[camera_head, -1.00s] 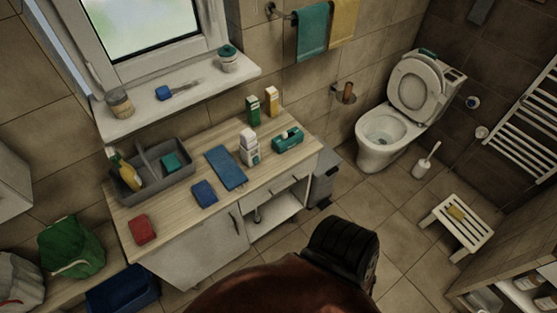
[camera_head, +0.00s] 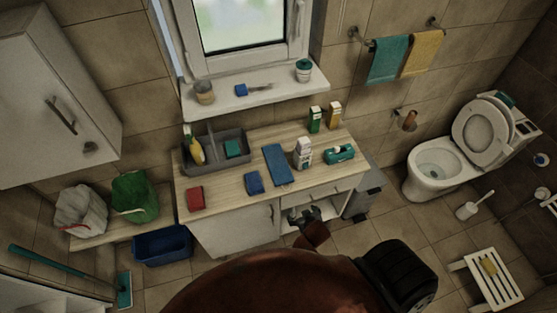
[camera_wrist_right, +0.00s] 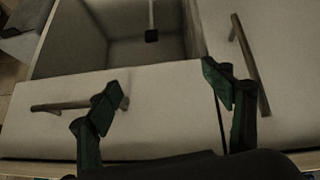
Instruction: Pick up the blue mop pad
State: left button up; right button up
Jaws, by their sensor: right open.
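The blue mop pad (camera_head: 277,165), which I take to be the flat, long blue piece, lies on the wooden counter (camera_head: 225,187) in the head view. A smaller blue block (camera_head: 254,182) lies just left of it. My right gripper (camera_head: 304,214) is below the counter's front edge, by the open shelf, apart from the pad. In the right wrist view it (camera_wrist_right: 165,98) is open and empty, with its green fingers spread before the pale cabinet front. The pad does not show in that view. My left gripper is not in view.
On the counter stand a grey caddy (camera_head: 215,157), a red sponge (camera_head: 195,198), a white bottle (camera_head: 303,153), a teal box (camera_head: 340,154) and two cartons. Cabinet handles (camera_wrist_right: 250,62) stick out close to my right gripper. A blue bin (camera_head: 163,245) stands on the floor left.

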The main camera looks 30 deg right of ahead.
jog(key=w+d+r+p, duration=0.1)
jog(key=r, duration=0.4)
jog(key=w+r+m+t+h, duration=0.1)
jog(key=r, duration=0.4)
jog(key=w+d+r+t+p, duration=0.1)
jog(key=w+r, duration=0.1)
jog(key=r, duration=0.4)
jog(key=shift+w+d+m+p, duration=0.1)
jog(key=shift+d+m+p, duration=0.2)
jog(key=t, duration=0.4)
send_near(277, 162)
jog(key=shift+x, duration=1.15)
jog(key=x, duration=0.5)
jog(key=shift+w+d+f, duration=0.1)
jog(key=shift+f, duration=0.1)
jog(key=shift+c, duration=0.4)
jog(key=c, duration=0.8)
jog(key=shift+r, duration=0.15)
